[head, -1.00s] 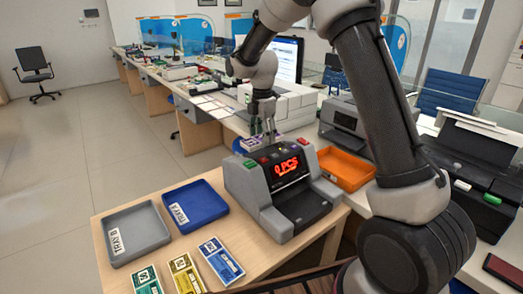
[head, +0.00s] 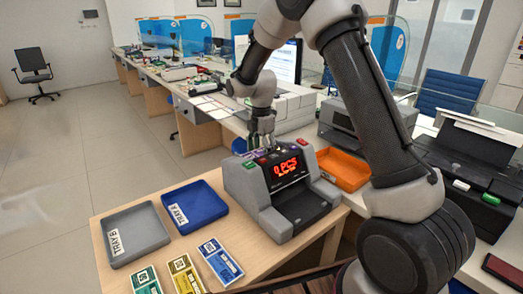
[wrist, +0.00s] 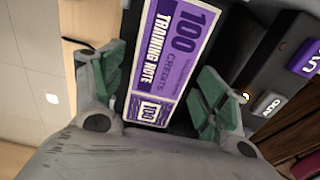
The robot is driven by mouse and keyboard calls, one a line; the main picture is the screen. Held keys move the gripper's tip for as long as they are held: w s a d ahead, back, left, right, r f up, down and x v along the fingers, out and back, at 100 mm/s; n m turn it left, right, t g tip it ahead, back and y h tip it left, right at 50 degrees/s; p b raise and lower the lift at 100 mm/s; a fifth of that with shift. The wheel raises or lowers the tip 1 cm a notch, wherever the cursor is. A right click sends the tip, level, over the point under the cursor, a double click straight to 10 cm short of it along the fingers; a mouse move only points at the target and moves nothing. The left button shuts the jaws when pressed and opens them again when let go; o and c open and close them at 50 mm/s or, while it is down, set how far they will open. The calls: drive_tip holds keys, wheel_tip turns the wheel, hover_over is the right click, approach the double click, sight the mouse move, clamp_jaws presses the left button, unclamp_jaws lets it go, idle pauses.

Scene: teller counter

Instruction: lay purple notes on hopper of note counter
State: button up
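The purple notes (wrist: 165,60), marked 100 credits training note, lie on a dark surface at the back of the note counter in the wrist view. My gripper (wrist: 160,88) is open, with one green-padded finger on each side of the notes and a dark gap beside them. In the head view my gripper (head: 262,146) points down behind the top of the grey note counter (head: 243,186), whose red display reads 0 PCS. The hopper and the notes are mostly hidden there by the counter and my gripper.
A grey tray B (head: 138,233) and a blue tray A (head: 196,205) stand left of the counter. Green, yellow and blue note bundles (head: 220,261) lie in front.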

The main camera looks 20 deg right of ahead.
sight(262, 152)
wheel_tip(262, 152, up, 12)
drive_tip(key=shift+r, duration=0.2)
idle(0.4)
drive_tip(key=s+d+r+m+t, duration=0.1)
drive_tip(key=s+d+r+m, duration=0.45)
drive_tip(key=s, duration=0.25)
drive_tip(key=s+d+r+m+t, duration=0.1)
drive_tip(key=s+d+r+m, duration=0.4)
drive_tip(key=s, duration=0.4)
drive_tip(key=s+d+m+t, duration=0.1)
drive_tip(key=s+d+m, duration=0.1)
drive_tip(key=s+m, duration=0.4)
drive_tip(key=s+d+f+m+t, duration=0.1)
drive_tip(key=s+m, duration=0.5)
drive_tip(key=s, duration=0.7)
drive_tip(key=shift+d+f, duration=0.3)
drive_tip(key=shift+d, duration=0.4)
